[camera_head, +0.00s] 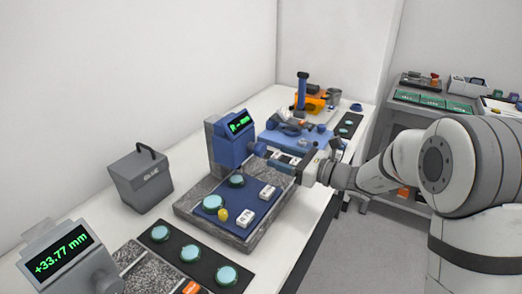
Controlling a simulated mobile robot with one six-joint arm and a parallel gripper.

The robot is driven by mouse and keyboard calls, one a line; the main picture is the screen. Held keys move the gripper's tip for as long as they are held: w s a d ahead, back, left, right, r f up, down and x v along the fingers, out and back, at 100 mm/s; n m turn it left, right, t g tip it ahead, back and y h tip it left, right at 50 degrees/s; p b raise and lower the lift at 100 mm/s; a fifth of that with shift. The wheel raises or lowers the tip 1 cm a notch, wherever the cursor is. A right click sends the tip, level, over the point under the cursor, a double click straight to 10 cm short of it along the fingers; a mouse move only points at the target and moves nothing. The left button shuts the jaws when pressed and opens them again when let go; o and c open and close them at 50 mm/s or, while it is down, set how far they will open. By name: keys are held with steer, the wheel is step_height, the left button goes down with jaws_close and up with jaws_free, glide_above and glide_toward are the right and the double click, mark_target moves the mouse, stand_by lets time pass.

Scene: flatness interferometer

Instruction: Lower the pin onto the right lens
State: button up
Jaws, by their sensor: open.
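A blue gauge head (233,146) with a small green display stands on a grey stone base (192,214). A round blue knob (258,149) sticks out of its right side. A blue plate on the base holds two teal lenses: the right lens (237,181) lies below the gauge head, the left lens (211,202) nearer the camera. I cannot make out the pin or its gap to the lens. My gripper (277,159) is open, just right of the knob; whether it touches the knob is unclear.
White labelled blocks (249,217) and a yellow piece (222,214) share the plate. A black tray (187,252) with teal discs, a grey handled box (140,179) and a display reading +33.77 mm (62,253) stand nearby. Blue and orange equipment (308,102) is behind.

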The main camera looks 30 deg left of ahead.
mark_target(264, 151)
steer(key=a, duration=0.5)
steer(key=a+p, duration=0.1)
steer(key=a, duration=0.1)
steer(key=shift+w+a, duration=0.15)
steer(key=shift+w, duration=0.15)
steer(key=c, duration=0.9)
steer(key=shift+a, duration=0.15)
steer(key=shift+c, duration=0.4)
